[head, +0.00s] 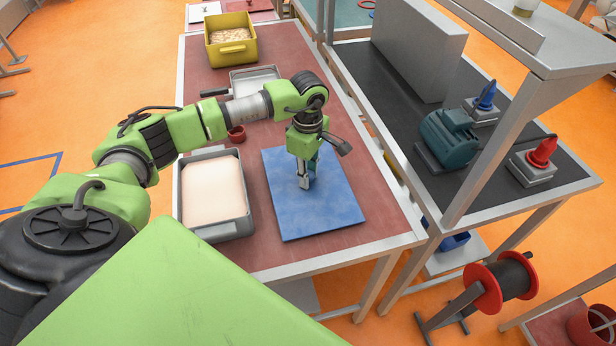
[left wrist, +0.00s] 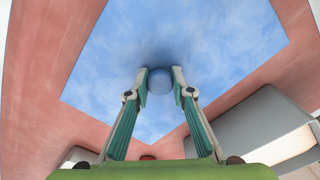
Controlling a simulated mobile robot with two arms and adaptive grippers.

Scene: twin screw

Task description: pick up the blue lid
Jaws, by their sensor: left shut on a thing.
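The blue lid (head: 335,215) is a flat blue rectangular plate over the front right of the red-topped table. I cannot tell whether it rests on the table or is slightly raised. My left gripper (head: 305,184) points down at the lid's middle. In the left wrist view the lid (left wrist: 215,45) fills the upper middle, with a round blue knob (left wrist: 181,76) between the fingertips. The left gripper (left wrist: 163,78) is shut on this knob. The fingers partly hide the knob. My right gripper is not in view.
A grey tray with pale contents (head: 246,226) stands left of the lid. A small dark red round item (head: 237,137), a grey tray (head: 270,75) and a yellow bin (head: 246,57) are farther back. A dark bench (head: 400,120) with a teal motor (head: 449,138) stands right.

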